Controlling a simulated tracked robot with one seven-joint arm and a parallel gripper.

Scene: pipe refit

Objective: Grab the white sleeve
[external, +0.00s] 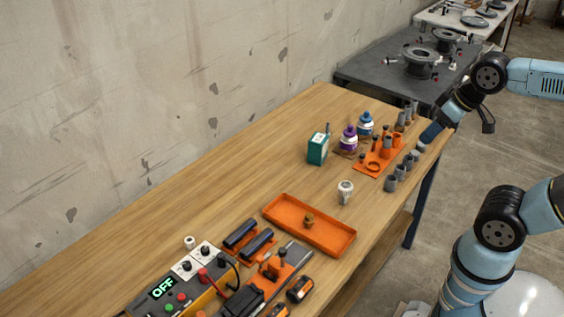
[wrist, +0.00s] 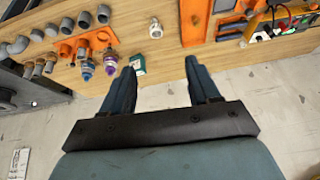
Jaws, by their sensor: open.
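The white sleeve (external: 190,242) is a short white ring standing on the wooden table at the lower left, beside the white switch box. It also shows in the wrist view, where the sleeve (wrist: 262,36) is small, at the upper right, beyond the right finger. My gripper (external: 428,138) is at the far right end of the table in the external view, a long way from the sleeve. In the wrist view my gripper (wrist: 160,66) has its two blue fingers spread apart with nothing between them. My fingertips are partly hard to make out in the external view.
An orange tray (external: 283,206) holding a small brass fitting and a white bulb-like part (external: 345,188) lie between. Bottles, a green box (external: 318,148) and several grey pipe fittings stand near the gripper. A powered box (external: 163,288) sits close to the sleeve. The table's left back is clear.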

